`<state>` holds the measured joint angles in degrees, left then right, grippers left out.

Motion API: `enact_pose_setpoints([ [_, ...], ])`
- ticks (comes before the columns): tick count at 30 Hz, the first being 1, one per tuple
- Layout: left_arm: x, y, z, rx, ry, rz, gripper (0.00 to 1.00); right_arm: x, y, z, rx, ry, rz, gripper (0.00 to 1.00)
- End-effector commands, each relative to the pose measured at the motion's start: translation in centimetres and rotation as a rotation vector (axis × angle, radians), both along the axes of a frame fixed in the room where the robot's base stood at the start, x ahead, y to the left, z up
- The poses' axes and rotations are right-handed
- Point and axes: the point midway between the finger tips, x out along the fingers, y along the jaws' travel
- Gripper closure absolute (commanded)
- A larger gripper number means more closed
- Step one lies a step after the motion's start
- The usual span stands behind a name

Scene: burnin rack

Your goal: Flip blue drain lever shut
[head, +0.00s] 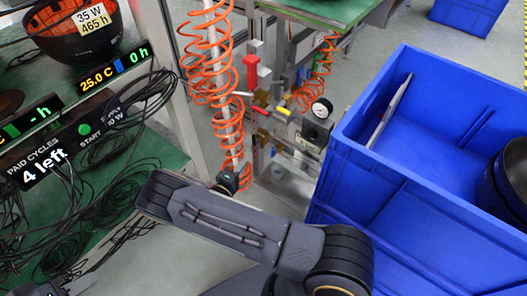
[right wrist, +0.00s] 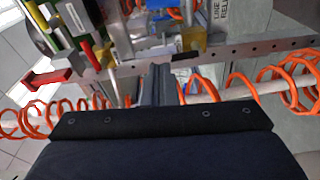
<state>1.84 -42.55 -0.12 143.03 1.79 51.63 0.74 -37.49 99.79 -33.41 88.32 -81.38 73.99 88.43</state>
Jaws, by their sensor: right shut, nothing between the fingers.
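The valve assembly (head: 275,125) stands behind the orange coils in the head view, with small red, yellow and white parts. A small blue part (head: 272,151) shows low on it, perhaps the blue drain lever; its position is unclear. In the right wrist view a bluish part (right wrist: 168,13) shows at the top, partly cut off. My right gripper (head: 228,181) is beside the coils, left of the valves; in the right wrist view its fingers (right wrist: 157,70) are shut and empty, just below the metal rail. A dark piece at the bottom left edge may be my left gripper (head: 46,290); its jaws are unclear.
Orange coiled hoses (head: 208,60) hang close to my right gripper. A perforated metal rail (right wrist: 245,50) crosses the right wrist view. A red lever (right wrist: 48,77) stands left of the fingers. A gauge (head: 321,108) and a large blue crate (head: 345,160) are at right.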

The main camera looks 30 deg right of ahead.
Motion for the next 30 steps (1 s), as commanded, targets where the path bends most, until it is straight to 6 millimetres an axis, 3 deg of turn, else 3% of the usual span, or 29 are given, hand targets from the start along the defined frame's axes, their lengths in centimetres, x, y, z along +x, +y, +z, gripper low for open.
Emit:
enact_pose_setpoints([
  [7,0.0,0.0,-0.4,0.000,0.000,0.000,0.64,0.8,-1.6,-0.1,0.001,0.002,-0.004,1.00],
  [19,0.0,0.0,-2.2,0.000,0.000,0.000,0.64,5.0,-8.8,-0.1,0.001,0.000,-0.006,1.00],
  [24,0.0,0.0,-2.4,0.000,0.000,0.000,0.64,2.5,-9.2,-0.2,-0.002,0.006,-0.003,1.00],
  [30,0.0,0.0,-2.6,0.000,0.000,0.000,0.64,1.3,-9.4,-0.2,0.000,0.002,-0.002,1.00],
])
